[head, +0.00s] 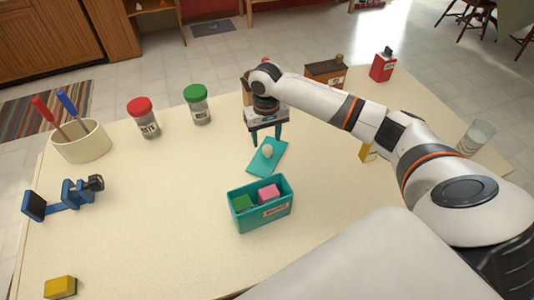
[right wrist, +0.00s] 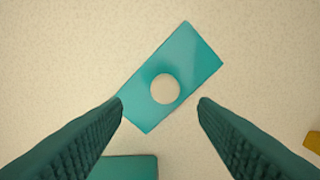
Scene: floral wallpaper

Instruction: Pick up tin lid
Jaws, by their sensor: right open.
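The tin lid (head: 267,158) is a flat teal rectangle with a round whitish knob, lying on the table behind the open teal tin (head: 262,213). The tin holds a green block (head: 242,203) and a pink block (head: 269,193). My right gripper (head: 267,142) is above the lid, its fingers pointing down. In the right wrist view, the lid (right wrist: 185,62) lies diagonally below and ahead of the open fingers (right wrist: 160,102), with the knob (right wrist: 165,88) between the fingertips. Nothing is between the fingers at their height. My left gripper is not in view.
A red-lidded jar (head: 144,120) and a green-lidded jar (head: 197,105) stand at the back left. A cup with red and blue handles (head: 82,143), a blue clamp-like tool (head: 65,197) and a yellow block (head: 60,287) are at left. A glass (head: 475,138) stands at right.

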